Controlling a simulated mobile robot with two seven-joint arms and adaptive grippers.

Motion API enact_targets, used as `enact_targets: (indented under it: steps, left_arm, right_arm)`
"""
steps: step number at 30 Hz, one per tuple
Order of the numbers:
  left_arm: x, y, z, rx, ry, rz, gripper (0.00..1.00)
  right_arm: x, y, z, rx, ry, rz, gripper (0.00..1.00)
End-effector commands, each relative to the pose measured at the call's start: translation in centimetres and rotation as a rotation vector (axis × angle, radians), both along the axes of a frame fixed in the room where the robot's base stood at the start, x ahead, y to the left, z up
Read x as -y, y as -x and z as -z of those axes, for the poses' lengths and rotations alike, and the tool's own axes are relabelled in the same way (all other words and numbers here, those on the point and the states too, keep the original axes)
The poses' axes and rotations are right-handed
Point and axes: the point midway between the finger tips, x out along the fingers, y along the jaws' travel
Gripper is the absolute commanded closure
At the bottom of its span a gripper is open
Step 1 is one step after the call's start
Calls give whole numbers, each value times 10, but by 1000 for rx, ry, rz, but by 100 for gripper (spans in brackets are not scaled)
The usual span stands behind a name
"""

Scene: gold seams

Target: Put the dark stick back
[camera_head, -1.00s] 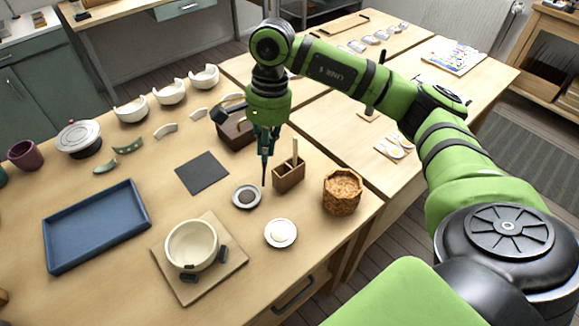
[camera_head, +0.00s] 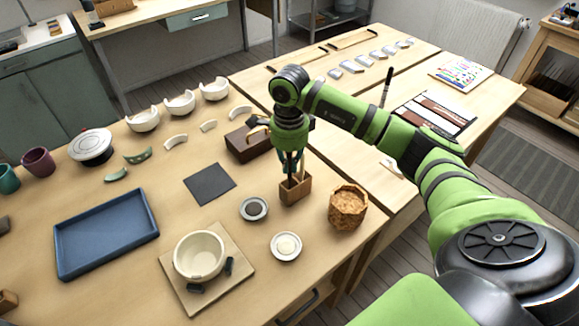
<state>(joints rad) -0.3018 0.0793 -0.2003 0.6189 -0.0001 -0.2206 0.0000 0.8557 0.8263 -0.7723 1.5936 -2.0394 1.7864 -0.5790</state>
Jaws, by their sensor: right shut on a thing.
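The wooden stick holder (camera_head: 295,192) stands upright on the table, right of the small grey dish. My right gripper (camera_head: 290,162) points down directly above it, shut on the dark stick. Little of the dark stick shows between the fingers and the holder. I cannot tell how far its lower end is inside. A pale stick (camera_head: 301,163) stands in the holder beside the fingers, partly hidden. My left gripper is not in view.
A small dish with grey contents (camera_head: 254,208), a dish with pale contents (camera_head: 286,246) and a cork-coloured pot (camera_head: 348,206) stand close around the holder. A brown wooden box (camera_head: 248,142) is behind. A cracked cream bowl (camera_head: 200,254) and blue tray (camera_head: 106,233) are left.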

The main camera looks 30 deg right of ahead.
Motion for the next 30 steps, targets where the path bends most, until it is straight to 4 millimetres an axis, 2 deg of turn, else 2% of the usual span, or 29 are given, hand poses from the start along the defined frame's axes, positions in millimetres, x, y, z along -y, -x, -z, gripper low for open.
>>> enact_targets:
  steps: [5,15,16,17,18,30]
  left_arm:
    - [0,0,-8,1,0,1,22]
    - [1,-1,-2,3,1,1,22]
    - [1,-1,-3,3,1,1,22]
    - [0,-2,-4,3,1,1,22]
    - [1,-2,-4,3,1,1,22]
    - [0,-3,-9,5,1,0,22]
  right_arm:
    - [0,1,22,-3,0,0,100]
    - [0,0,28,0,0,0,100]
    - [0,0,27,0,0,0,81]
    - [0,0,26,0,0,0,69]
    - [0,0,26,0,0,0,66]
    - [0,0,20,0,-1,-1,66]
